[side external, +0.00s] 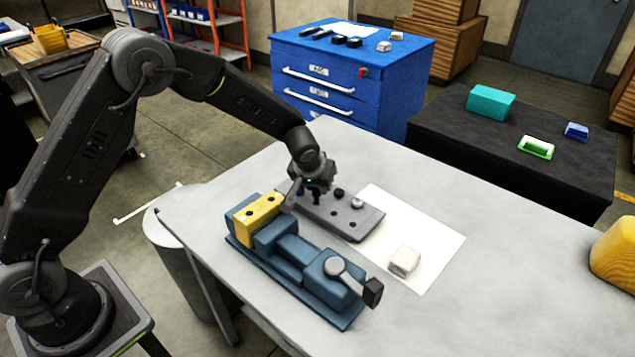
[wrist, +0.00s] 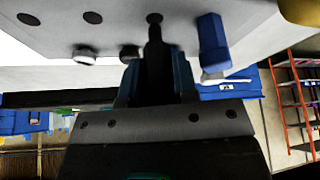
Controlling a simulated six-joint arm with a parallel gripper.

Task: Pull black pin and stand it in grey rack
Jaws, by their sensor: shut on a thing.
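My gripper (side external: 313,184) is over the grey rack (side external: 372,222) and shut on a black pin (side external: 317,199). In the wrist view, the black pin (wrist: 155,55) points away from the jaws, with its tip at the edge of a rack hole (wrist: 154,17). I cannot tell whether the tip has entered the hole. The rack holds a blue pin (wrist: 212,45), a second dark pin (side external: 339,192) and a silver pin (side external: 357,202). A yellow block (side external: 262,214) with dark holes is clamped in the blue vise (side external: 290,262).
The vise lies close in front of the rack, its handle (side external: 345,272) at the right end. A white block (side external: 404,261) sits on a white sheet (side external: 430,239) right of the rack. Empty rack holes (wrist: 92,18) lie beside the pin.

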